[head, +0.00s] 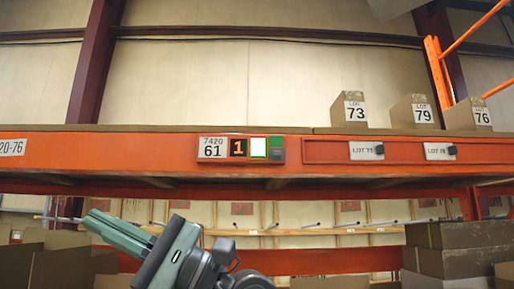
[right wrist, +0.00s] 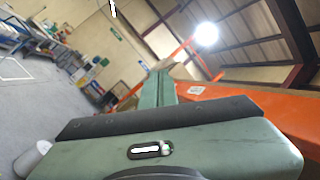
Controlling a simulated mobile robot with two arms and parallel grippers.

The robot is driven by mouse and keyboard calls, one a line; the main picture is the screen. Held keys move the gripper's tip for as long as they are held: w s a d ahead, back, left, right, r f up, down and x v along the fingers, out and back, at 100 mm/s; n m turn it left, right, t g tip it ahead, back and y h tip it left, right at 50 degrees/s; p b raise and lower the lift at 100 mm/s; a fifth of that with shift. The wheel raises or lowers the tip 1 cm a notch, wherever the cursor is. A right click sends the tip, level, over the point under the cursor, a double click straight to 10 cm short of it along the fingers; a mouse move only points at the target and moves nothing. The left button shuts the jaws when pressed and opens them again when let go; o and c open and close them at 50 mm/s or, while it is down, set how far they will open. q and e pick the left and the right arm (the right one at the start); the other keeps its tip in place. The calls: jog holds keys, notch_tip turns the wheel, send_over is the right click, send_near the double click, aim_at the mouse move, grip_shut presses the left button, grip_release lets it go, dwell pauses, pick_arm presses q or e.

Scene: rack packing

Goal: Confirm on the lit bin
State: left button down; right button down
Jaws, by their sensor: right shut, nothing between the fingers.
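A bin label module (head: 240,149) is fixed to the orange beam (head: 120,149). It carries the label "7420 61", a dark display showing 1, a bright white square (head: 258,147) that looks lit, and a green and grey part at its right end. My right gripper (head: 97,222) is in the lower left of the head view, below the beam and left of the module, apart from both. Its green fingers point to the upper left and are shut and empty. In the right wrist view its fingers (right wrist: 159,84) are together, with the orange beam to their right. My left gripper is not in view.
Boxes marked 73 (head: 349,110), 79 (head: 414,112) and 76 (head: 474,115) stand on the shelf above the beam. A panel with two lot labels (head: 366,151) is right of the module. Brown cartons (head: 462,250) stack at lower right.

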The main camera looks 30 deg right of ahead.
aim_at(264, 143)
jog(key=s+d+r+t+h, duration=0.3)
jog(key=d+r+t+h, duration=0.2)
jog(key=d+r+h, duration=0.3)
jog(key=s+d+r+n+t+h, duration=0.1)
jog(key=s+d+r+t+h, duration=0.2)
jog(key=d, duration=1.3)
notch_tip(264, 143, up, 7)
jog(key=t+h, duration=0.2)
jog(key=h, duration=0.3)
jog(key=shift+f+n, duration=0.2)
jog(key=shift+n, duration=0.1)
jog(key=shift+w+d+p, duration=0.4)
jog(key=shift+w+d, duration=0.35)
jog(key=shift+w, duration=0.45)
jog(key=shift+w+d+p, duration=0.45)
jog(key=shift+w+d, duration=0.3)
jog(key=shift+w, duration=0.5)
jog(key=shift+w+d+p, duration=0.4)
jog(key=shift+w+d, duration=0.35)
jog(key=shift+w, duration=0.45)
